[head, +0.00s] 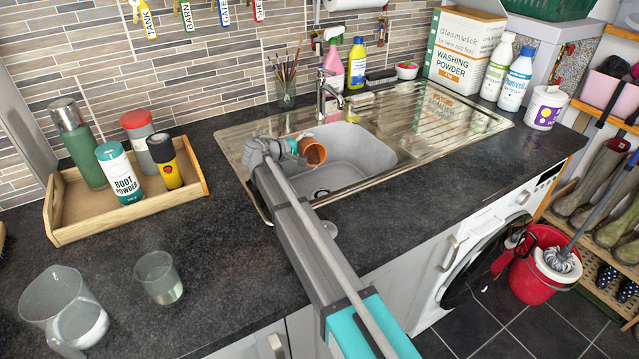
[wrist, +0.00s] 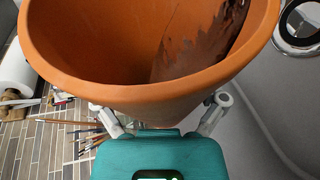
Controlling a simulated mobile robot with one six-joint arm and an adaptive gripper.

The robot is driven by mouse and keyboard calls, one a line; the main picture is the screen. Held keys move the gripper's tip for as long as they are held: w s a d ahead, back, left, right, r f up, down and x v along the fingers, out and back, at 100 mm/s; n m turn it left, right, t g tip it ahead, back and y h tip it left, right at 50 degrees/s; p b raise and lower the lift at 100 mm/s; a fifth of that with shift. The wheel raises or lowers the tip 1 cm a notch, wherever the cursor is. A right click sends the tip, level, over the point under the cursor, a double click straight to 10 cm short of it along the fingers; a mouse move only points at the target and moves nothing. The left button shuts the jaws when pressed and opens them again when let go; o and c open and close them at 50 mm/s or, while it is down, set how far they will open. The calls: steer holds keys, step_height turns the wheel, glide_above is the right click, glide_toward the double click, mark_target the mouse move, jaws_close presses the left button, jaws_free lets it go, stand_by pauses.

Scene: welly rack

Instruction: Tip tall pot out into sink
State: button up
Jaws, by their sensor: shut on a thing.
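The terracotta-orange pot (head: 316,153) is over the left part of the grey sink basin (head: 360,145), tilted with its mouth facing to the right and towards the head camera. My gripper (head: 297,147) is shut on the pot from its left side. In the wrist view the pot (wrist: 110,85) fills the upper part, and I see into its mouth. Dark brown, ragged-edged matter (wrist: 205,50) lies along the inner wall on the right. The sink wall (wrist: 265,100) shows beside it, with a round drain (wrist: 298,25). The pot's bottom is hidden.
The chrome tap (head: 322,95) stands just behind the pot. A wooden tray (head: 62,232) with several containers is on the left. A clear jug (head: 62,305) and a beaker (head: 158,277) stand at front left. The ribbed drainer (head: 440,120) right of the basin is clear.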

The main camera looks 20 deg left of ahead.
mark_target(302, 144)
steer(key=shift+s+d+m+t+b, duration=0.25)
steer(key=shift+s+m+t+b, duration=0.05)
steer(key=shift+s+m, duration=0.1)
stand_by(0.8)
steer(key=shift+s+d+r+m+t, duration=0.15)
steer(key=shift+r+m+t, duration=0.65)
steer(key=shift+r+m, duration=0.45)
stand_by(1.6)
steer(key=shift+s+d+r+m+t, duration=0.2)
steer(key=shift+s+r+m+t, duration=0.1)
steer(key=shift+r+m+t, duration=0.25)
steer(key=shift+w+a+f+n+g, duration=0.4)
steer(key=shift+f+n+g, duration=0.1)
steer(key=shift+f+g, duration=0.1)
steer(key=shift+w+f+n+g, duration=0.15)
steer(key=shift+f+n+g, duration=0.2)
steer(key=shift+f+n, duration=0.45)
